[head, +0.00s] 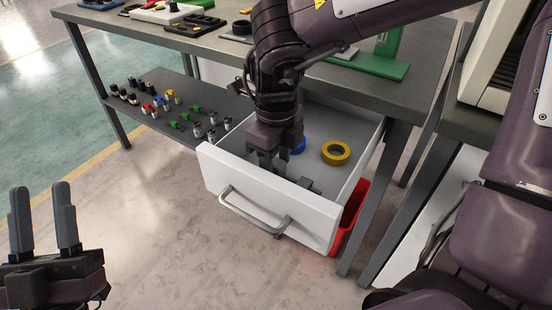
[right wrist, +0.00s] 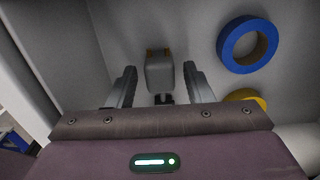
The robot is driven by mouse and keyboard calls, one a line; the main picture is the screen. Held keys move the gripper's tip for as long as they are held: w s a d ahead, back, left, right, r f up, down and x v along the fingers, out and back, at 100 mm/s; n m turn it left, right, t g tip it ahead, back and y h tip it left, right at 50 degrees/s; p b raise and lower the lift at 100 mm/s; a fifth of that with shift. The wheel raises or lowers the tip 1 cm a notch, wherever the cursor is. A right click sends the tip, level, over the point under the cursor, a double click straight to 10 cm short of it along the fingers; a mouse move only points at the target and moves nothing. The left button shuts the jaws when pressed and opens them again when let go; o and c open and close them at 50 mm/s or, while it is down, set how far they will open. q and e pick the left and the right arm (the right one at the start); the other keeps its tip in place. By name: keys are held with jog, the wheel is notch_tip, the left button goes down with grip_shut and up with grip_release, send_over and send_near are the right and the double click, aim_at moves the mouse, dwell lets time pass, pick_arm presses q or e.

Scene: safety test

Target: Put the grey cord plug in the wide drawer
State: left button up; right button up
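The wide drawer (head: 262,205) is pulled out under the workbench, with a white front and a bar handle. In the right wrist view a grey plug (right wrist: 160,72) with brass-coloured pins lies on the drawer floor. My right gripper (head: 275,168) reaches down inside the drawer. In the right wrist view its fingers (right wrist: 160,88) stand apart on either side of the plug, with gaps showing on both sides. A small grey piece (head: 305,184) shows beside the gripper in the head view; I cannot tell whether it is the plug. My left gripper (head: 42,195) is open and empty at lower left.
A yellow tape ring (head: 336,153) and a blue tape ring (right wrist: 247,45) lie in the drawer. A red bin (head: 352,215) stands beside it. The lower shelf (head: 190,95) holds several small coloured parts. The workbench top (head: 215,45) is above. Floor at left is clear.

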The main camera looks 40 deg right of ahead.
dwell(0.3)
notch_tip(320, 180, up, 3)
jog(key=shift+r+p, duration=0.15)
jog(key=shift+p, duration=0.55)
pick_arm(q)
notch_tip(320, 180, down, 18)
jog(key=w+d+g+y+p, duration=0.15)
jog(key=g+y, duration=0.25)
jog(key=g, duration=0.5)
pick_arm(e)
notch_tip(320, 180, up, 4)
jog(key=shift+f, duration=0.15)
pick_arm(q)
jog(key=s+f+g+y+p, duration=0.1)
jog(key=s+f+g, duration=0.3)
jog(key=f, duration=0.3)
jog(key=s+a+f+g+y, duration=0.1)
jog(key=s+f+g, duration=0.3)
jog(key=f, duration=0.3)
jog(key=shift+s+a+g+y+p, duration=0.15)
jog(key=shift+s+g+y+p, duration=0.15)
jog(key=shift+p, duration=0.1)
pick_arm(e)
jog(key=shift+r, duration=2.65)
pick_arm(q)
jog(key=shift+f, duration=0.1)
